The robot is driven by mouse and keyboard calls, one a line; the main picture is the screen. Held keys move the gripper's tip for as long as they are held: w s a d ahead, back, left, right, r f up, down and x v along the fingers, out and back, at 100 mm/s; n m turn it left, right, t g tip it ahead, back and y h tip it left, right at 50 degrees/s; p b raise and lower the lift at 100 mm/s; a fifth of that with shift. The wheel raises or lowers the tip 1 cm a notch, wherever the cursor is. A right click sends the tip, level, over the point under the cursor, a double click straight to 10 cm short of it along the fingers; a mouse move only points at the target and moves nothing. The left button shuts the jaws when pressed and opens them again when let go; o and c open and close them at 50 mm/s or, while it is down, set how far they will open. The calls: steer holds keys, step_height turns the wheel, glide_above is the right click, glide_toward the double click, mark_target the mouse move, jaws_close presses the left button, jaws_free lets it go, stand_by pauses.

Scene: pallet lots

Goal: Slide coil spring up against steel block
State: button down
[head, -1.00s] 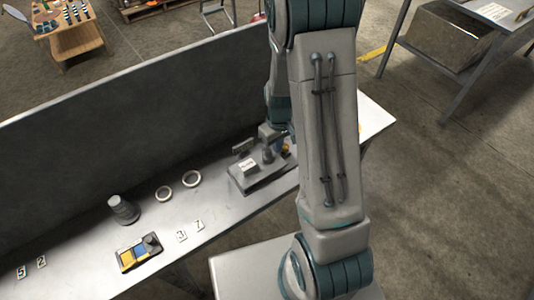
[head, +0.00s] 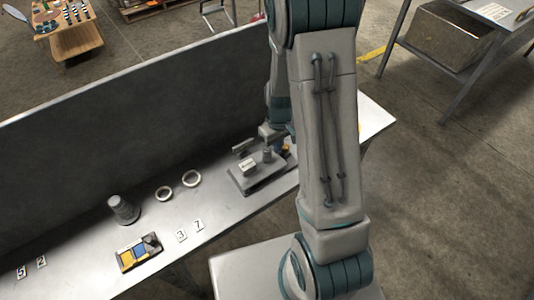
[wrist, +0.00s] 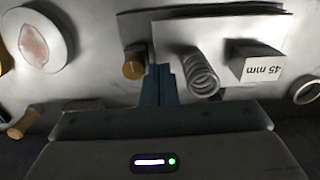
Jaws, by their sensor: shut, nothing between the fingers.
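The steel block (wrist: 254,66), a pale box marked "45 mm", stands on a flat plate (wrist: 222,32). The grey coil spring (wrist: 201,75) stands upright on the same plate, just left of the block in the wrist view, with a narrow gap showing between them. In the head view the block (head: 247,169) and the spring (head: 267,156) show on the plate near my arm. My gripper (wrist: 158,85) is shut and empty, left of the spring in the wrist view and apart from the block. Its fingertips are hard to make out in the head view.
A brass cylinder (wrist: 134,65) stands close left of my fingers. A round white disc (wrist: 38,40) lies further left.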

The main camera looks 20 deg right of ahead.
mark_target(268, 149)
steer(key=shift+f+b, duration=0.8)
steer(key=shift+s+a, duration=0.3)
steer(key=shift+a, duration=0.6)
steer(key=shift+s+a, duration=0.3)
steer(key=shift+a, duration=0.55)
stand_by(1.7)
steer(key=shift+w+d, duration=0.1)
steer(key=shift+d, duration=0.15)
steer(key=shift+w+d, duration=0.15)
steer(key=shift+d, duration=0.2)
stand_by(0.3)
step_height(268, 149, up, 8)
steer(key=p, duration=0.5)
stand_by(0.4)
stand_by(0.3)
